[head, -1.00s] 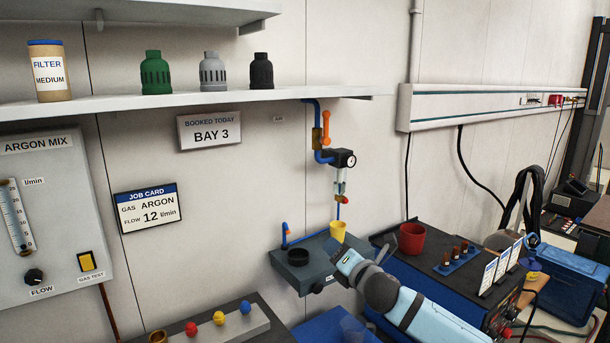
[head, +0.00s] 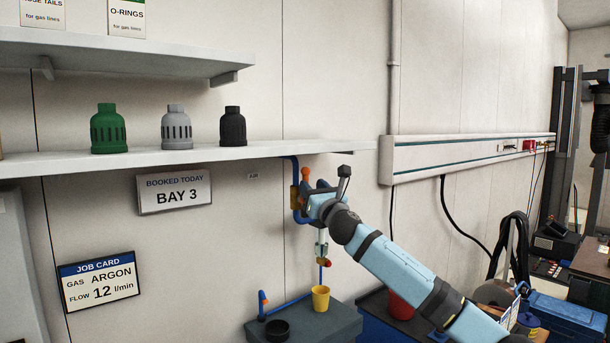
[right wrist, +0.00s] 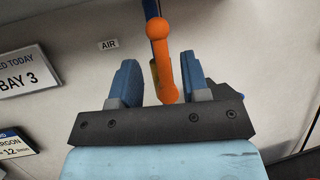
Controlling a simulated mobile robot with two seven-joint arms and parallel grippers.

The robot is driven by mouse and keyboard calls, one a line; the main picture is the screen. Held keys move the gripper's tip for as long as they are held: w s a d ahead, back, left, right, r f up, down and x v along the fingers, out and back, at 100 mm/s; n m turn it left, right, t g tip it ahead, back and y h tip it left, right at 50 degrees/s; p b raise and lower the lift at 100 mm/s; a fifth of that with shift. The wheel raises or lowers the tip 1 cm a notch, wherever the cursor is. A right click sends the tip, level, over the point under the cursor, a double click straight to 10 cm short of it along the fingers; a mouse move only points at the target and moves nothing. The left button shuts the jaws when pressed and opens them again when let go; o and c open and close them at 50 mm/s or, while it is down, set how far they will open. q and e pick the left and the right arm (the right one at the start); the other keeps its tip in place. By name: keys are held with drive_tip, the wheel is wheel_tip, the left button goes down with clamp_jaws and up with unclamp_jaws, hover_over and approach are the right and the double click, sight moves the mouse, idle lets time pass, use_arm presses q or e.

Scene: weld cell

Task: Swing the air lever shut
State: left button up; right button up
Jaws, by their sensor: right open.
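The orange air lever (head: 305,174) stands upright along the blue air pipe on the back wall, beside the brass valve body (head: 294,197). The right wrist view shows the lever (right wrist: 163,62) between my two blue finger pads, with a visible gap on either side. My right gripper (right wrist: 158,78) is open around the lever and does not visibly grip it. My left gripper is not in view.
The shelf (head: 200,158) with several gas caps runs just above the valve. Below are a grey box (head: 340,325) with a yellow cup (head: 320,298) and a black ring (head: 277,330). A red cup (head: 400,306) stands behind my right arm. The small AIR label (head: 253,176) is left of the pipe.

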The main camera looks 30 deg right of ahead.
sight(307, 180)
drive_tip(key=x, duration=0.5)
drive_tip(key=shift+p, duration=0.4)
clamp_jaws()
